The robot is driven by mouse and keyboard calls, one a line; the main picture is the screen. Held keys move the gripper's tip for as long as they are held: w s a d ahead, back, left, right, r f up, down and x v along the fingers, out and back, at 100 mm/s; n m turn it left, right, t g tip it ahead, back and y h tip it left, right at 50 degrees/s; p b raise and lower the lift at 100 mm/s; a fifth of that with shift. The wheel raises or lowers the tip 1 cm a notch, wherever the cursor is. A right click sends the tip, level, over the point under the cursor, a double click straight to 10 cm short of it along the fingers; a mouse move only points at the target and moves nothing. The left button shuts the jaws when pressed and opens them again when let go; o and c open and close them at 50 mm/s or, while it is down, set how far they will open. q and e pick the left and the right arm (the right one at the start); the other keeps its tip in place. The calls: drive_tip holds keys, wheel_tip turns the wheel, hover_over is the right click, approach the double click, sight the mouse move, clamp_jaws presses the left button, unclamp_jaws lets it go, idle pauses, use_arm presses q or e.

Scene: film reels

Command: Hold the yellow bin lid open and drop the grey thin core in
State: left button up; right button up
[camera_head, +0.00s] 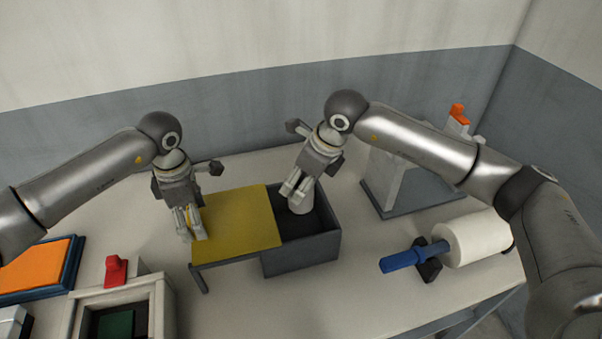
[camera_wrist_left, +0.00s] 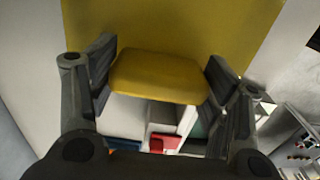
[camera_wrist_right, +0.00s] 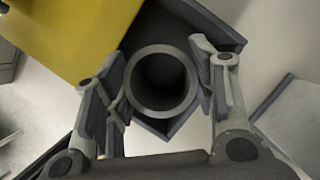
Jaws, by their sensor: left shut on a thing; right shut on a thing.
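The yellow lid (camera_head: 236,226) lies open to the left of the dark grey bin (camera_head: 300,254), sticking out past its left side. My left gripper (camera_head: 192,228) is shut on the lid's left part; the left wrist view shows a yellow tab (camera_wrist_left: 158,78) between its fingers. My right gripper (camera_head: 296,192) is over the bin's open part. It is shut on the grey thin core (camera_head: 301,203), a short hollow tube. The right wrist view shows the core's round open end (camera_wrist_right: 160,82) between the fingers, with dark bin walls behind it.
A white roll (camera_head: 472,238) with a blue handle (camera_head: 402,259) lies to the right of the bin. A grey stand with an orange top (camera_head: 459,112) is behind it. An orange panel (camera_head: 36,268) and an open box with a red knob (camera_head: 116,271) are at the left front.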

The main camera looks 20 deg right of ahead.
use_arm(q)
drive_tip(key=shift+w+r, duration=0.2)
use_arm(e)
wheel_tip(320, 180, down, 4)
drive_tip(key=shift+r, duration=0.1)
drive_tip(key=o, duration=1.1)
drive_tip(key=shift+d+r, duration=1.5)
drive_tip(key=shift+r, duration=3)
drive_tip(key=d, duration=1)
